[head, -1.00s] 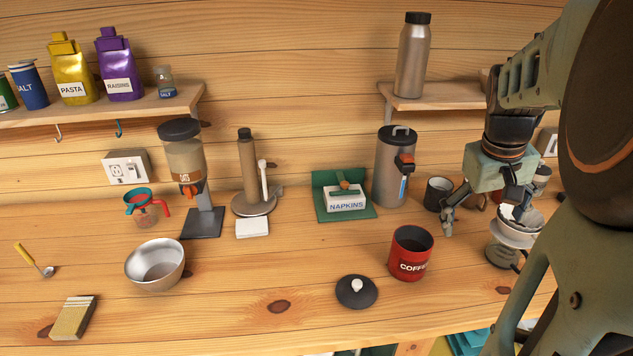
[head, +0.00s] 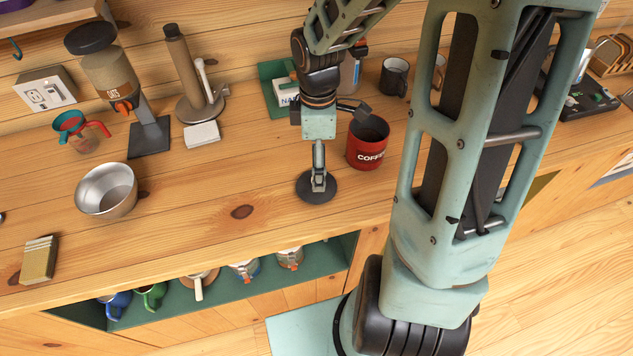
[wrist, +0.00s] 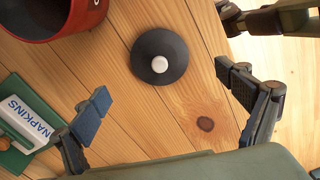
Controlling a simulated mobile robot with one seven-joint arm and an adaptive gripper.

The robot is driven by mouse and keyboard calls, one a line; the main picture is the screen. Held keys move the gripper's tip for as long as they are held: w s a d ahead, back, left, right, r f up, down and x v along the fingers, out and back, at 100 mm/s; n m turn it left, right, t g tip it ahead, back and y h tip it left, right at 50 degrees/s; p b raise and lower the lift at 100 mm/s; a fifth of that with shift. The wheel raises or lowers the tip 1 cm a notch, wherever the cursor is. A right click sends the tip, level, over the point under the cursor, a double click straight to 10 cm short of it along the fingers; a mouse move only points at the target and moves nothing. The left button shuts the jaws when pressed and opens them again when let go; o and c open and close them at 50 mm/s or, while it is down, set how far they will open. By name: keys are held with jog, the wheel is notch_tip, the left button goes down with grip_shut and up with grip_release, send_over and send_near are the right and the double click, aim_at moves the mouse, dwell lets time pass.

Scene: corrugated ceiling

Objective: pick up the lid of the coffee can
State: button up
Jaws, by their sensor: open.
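The lid, a dark round disc (head: 303,190) with a white knob, lies flat on the wooden counter, left of the red coffee can (head: 368,149). The can stands upright and open. My gripper (head: 319,181) points down over the lid and partly hides it in the head view. In the wrist view my gripper (wrist: 166,87) has its fingers wide apart and nothing between them. There the lid (wrist: 146,68) shows whole, ahead of the fingers, with its knob in plain sight. The can (wrist: 92,18) is cut off at the upper left.
A napkin holder (wrist: 20,125) lies left of the fingers in the wrist view. A metal bowl (head: 92,201) and a sponge (head: 39,260) are on the counter's left. The counter's front edge is close to the lid, above a shelf of mugs. Bare wood surrounds the lid.

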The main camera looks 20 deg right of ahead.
notch_tip(320, 180, down, 8)
jog(key=shift+w+a+r+b, duration=0.1)
jog(key=shift+b, duration=0.2)
jog(key=c, duration=1.4)
jog(key=shift+s, duration=0.2)
